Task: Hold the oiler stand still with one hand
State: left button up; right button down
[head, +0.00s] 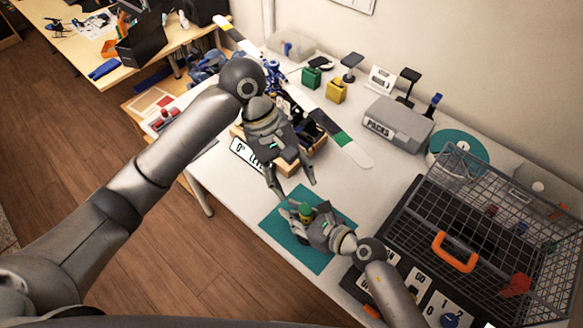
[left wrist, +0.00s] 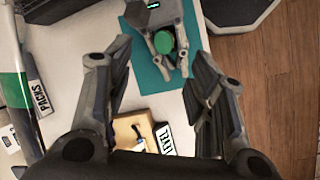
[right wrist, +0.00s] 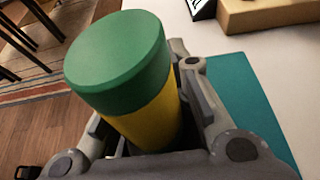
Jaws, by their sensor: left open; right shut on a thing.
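A yellow cylinder with a wide green top, seemingly the oiler stand (head: 305,209), stands upright over the teal mat (head: 279,226). It fills the right wrist view (right wrist: 125,75), and its round green top shows in the left wrist view (left wrist: 163,42). My right gripper (head: 308,215) is shut on it from the right, low on the yellow body. Its base is hidden by the fingers, so I cannot tell whether it touches the mat. My left gripper (head: 293,190) is open and empty above the mat's far edge, apart from the cylinder.
A wooden tray (head: 290,165) by the LEVEL sign (head: 247,157) lies behind the mat, under a long striped bar (head: 350,151). A wire cage with an orange handle (head: 455,252) stands at right. A grey PACKS case (head: 398,125) is behind.

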aim_at(307, 210)
pick_arm(q)
jog(key=d+f+n, duration=0.1)
jog(key=f+n, duration=0.1)
jog(key=f, duration=0.1)
jog(key=s+d+f+n, duration=0.1)
jog(key=f+n, duration=0.1)
jog(key=f, duration=0.1)
jog(key=s+d+f+n, duration=0.1)
jog(key=f+n, duration=0.1)
jog(key=f, duration=0.2)
jog(key=shift+d+g+y, duration=0.3)
jog(key=shift+d, duration=0.05)
dwell(0.3)
grip_shut()
dwell(0.4)
